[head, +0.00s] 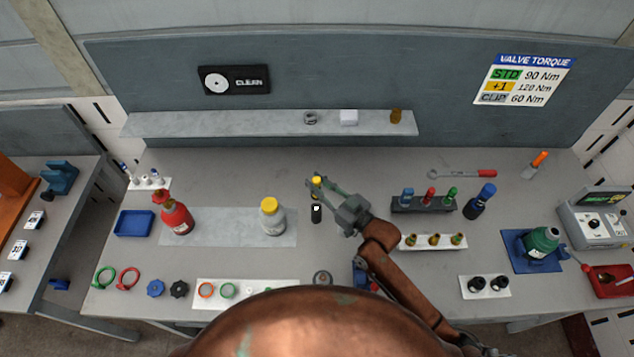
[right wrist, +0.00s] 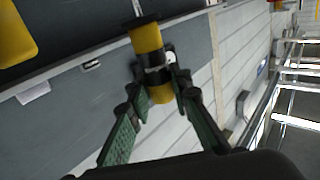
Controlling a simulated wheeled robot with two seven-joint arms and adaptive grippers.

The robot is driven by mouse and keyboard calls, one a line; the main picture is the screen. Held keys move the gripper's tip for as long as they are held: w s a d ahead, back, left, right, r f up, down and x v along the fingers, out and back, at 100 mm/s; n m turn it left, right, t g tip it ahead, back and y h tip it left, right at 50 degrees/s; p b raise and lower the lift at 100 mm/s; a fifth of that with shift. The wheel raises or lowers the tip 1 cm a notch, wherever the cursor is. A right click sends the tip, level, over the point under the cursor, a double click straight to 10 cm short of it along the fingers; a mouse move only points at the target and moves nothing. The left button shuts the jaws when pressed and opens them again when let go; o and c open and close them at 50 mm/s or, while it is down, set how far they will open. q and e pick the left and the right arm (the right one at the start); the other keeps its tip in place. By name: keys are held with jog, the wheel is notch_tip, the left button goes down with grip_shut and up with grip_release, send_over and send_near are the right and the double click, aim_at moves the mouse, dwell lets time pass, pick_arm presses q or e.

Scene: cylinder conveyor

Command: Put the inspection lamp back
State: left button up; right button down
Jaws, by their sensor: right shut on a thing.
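My right gripper (head: 318,187) reaches in from the right, over the middle of the bench. Its fingers are shut on a yellow and black cylinder, which I take to be the inspection lamp (head: 316,181). In the right wrist view the lamp (right wrist: 148,42) shows a yellow body with a black band and a dark end, between the green fingers (right wrist: 155,88). A black piece with a small white spot (head: 316,212) shows just below the fingers in the head view; I cannot tell whether it is part of the lamp. My left gripper is not in view.
A wall shelf (head: 230,123) holds a ring, a white block and an amber jar. A white-grey bottle with a yellow cap (head: 272,218) stands left of the gripper. A dark rack (head: 424,205) with coloured parts and a white tray (head: 433,242) are to the right.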

jog(key=shift+f+b, duration=1.8)
jog(key=shift+f, duration=1.2)
jog(key=shift+r, duration=0.1)
